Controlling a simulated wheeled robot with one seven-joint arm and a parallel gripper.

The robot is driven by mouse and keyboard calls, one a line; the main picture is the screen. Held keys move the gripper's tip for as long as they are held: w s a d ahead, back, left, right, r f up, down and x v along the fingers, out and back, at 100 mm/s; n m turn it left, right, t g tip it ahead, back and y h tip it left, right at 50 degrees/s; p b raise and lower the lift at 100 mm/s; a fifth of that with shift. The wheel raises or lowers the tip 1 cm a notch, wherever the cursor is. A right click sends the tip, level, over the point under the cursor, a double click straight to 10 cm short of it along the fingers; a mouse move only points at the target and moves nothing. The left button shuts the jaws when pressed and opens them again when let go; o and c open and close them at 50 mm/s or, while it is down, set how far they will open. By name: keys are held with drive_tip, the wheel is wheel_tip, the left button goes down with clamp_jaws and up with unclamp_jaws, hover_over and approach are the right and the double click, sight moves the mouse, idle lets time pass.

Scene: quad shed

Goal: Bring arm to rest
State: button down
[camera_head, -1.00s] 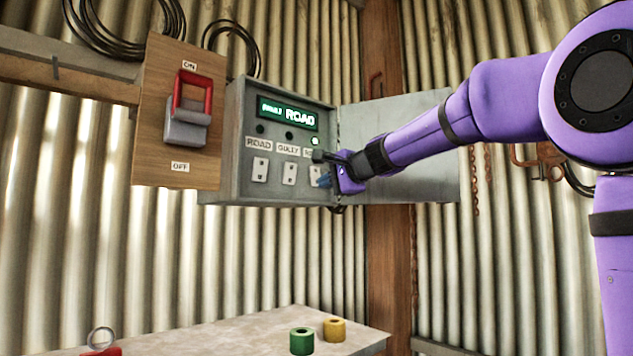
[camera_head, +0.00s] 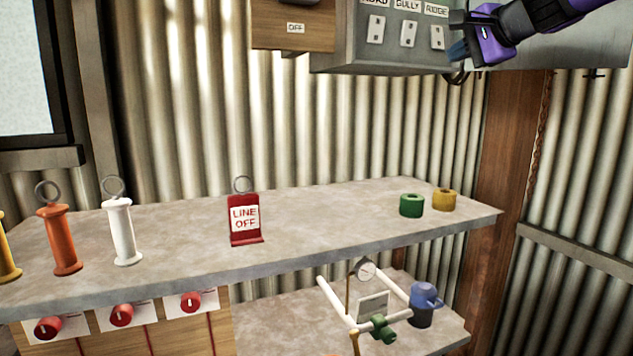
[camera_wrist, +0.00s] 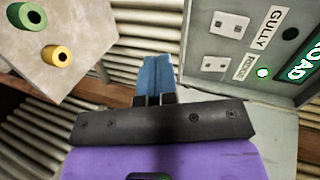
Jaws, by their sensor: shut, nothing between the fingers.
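My gripper (camera_head: 458,50) is at the top right of the head view, at the right end of the switch row on the grey control box (camera_head: 392,62). In the wrist view, my gripper's blue fingers (camera_wrist: 155,78) are together with nothing between them. They are beside the box and its RIDGE switch (camera_wrist: 215,64); I cannot tell whether they touch it. My purple arm (camera_head: 545,18) reaches in from the upper right, and most of it is out of the head view.
A shelf (camera_head: 330,215) below bears a red LINE OFF sign (camera_head: 244,219), white (camera_head: 121,232) and orange (camera_head: 60,240) handles, and green (camera_head: 411,205) and yellow (camera_head: 444,200) rolls. A wooden post (camera_head: 497,160) stands right. Space between box and shelf is clear.

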drive_tip(key=s+f+n+g+h, duration=0.2)
drive_tip(key=s+f+n+g, duration=0.2)
drive_tip(key=s+f, duration=1)
drive_tip(key=s+f+n+g+h, duration=0.3)
drive_tip(key=s+f+n, duration=0.5)
drive_tip(key=s+f, duration=0.5)
drive_tip(key=s+g, duration=0.1)
drive_tip(key=s, duration=0.4)
drive_tip(key=shift+s+a+f, duration=0.2)
drive_tip(key=shift+a+f, duration=0.2)
